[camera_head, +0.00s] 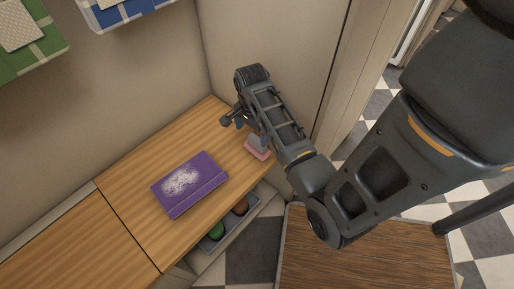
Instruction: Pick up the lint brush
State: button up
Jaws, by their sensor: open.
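A small pink and blue-grey object (258,151), which looks like the lint brush, lies near the right end of the wooden counter (140,233). My forearm covers part of it, so its full shape and handle are hidden. My gripper (231,117) is open and appears empty, above the counter near its back right corner. Its fingers point to the left in the picture, and the pink object is below and to the right of them. I cannot tell whether any part of the arm touches it. A purple book (189,184) with a white powdery patch lies flat on the counter.
Walls close in behind the counter and at its right end. Below the front edge, a grey tray (226,232) holds a green and a brown round thing. Green (30,52) and blue (122,11) checked items are at the upper left. The left part of the counter is clear.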

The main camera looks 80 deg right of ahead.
aim_at(256, 140)
jog(key=shift+s+d+f, duration=0.25)
jog(key=shift+d+f, duration=0.1)
jog(key=shift+d, duration=0.1)
jog(key=f, duration=0.2)
jog(key=f+b, duration=0.1)
jog(key=f, duration=0.3)
jog(key=shift+s+d+f+b, duration=0.1)
jog(key=shift+s+f+b, duration=0.25)
jog(key=shift+f+b, duration=0.05)
jog(key=c, duration=0.9)
